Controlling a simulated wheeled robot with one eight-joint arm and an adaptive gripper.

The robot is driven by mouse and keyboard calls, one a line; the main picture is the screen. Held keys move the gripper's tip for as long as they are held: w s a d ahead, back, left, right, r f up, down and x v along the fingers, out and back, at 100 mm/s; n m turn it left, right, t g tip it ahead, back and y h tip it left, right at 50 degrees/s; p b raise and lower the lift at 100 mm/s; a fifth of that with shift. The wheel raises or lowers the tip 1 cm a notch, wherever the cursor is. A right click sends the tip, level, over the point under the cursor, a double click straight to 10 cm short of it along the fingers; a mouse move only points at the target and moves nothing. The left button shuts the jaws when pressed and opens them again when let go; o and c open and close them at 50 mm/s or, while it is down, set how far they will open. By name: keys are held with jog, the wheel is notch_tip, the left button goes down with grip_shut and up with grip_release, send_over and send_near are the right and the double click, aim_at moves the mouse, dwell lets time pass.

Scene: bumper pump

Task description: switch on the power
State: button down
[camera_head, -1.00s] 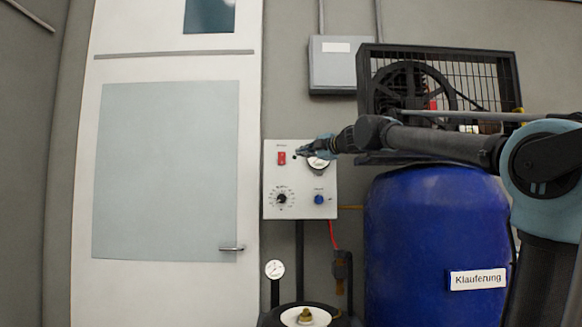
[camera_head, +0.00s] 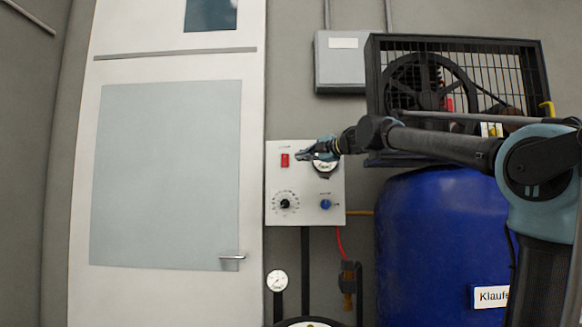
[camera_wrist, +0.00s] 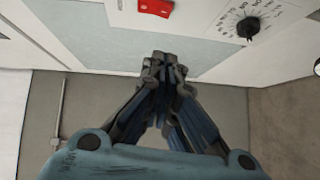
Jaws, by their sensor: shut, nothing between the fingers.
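A white control panel (camera_head: 305,215) is on the wall right of the door. It bears a red switch (camera_head: 285,160) at the upper left, a black dial knob (camera_head: 285,203) below it and a blue knob (camera_head: 326,204) at the lower right. My gripper (camera_head: 301,155) is shut and empty in front of the panel, just right of the red switch, and partly covers the round gauge (camera_head: 325,163). In the wrist view my gripper (camera_wrist: 165,60) points toward the panel; the red switch (camera_wrist: 156,7) and the dial knob (camera_wrist: 248,27) show beyond it. I cannot tell whether the switch is on.
A blue barrel (camera_head: 430,240) stands below a caged compressor (camera_head: 455,85) on the right, near my arm. A grey box (camera_head: 341,62) hangs above the panel. A white door (camera_head: 165,170) fills the left. A small gauge (camera_head: 277,281) stands below the panel.

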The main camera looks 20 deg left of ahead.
aim_at(287, 163)
jog(key=x, duration=0.4)
jog(key=w+x, duration=0.1)
jog(key=x, duration=0.2)
jog(key=d+x, duration=0.1)
jog(key=x, duration=0.3)
jog(key=shift+w+a+f, duration=0.15)
jog(key=shift+w+a, duration=0.1)
jog(key=shift+w, duration=0.25)
jog(key=shift+w+a+f, duration=0.1)
jog(key=shift+w+a, duration=0.05)
jog(key=shift+w, duration=0.55)
jog(key=shift+w, duration=0.1)
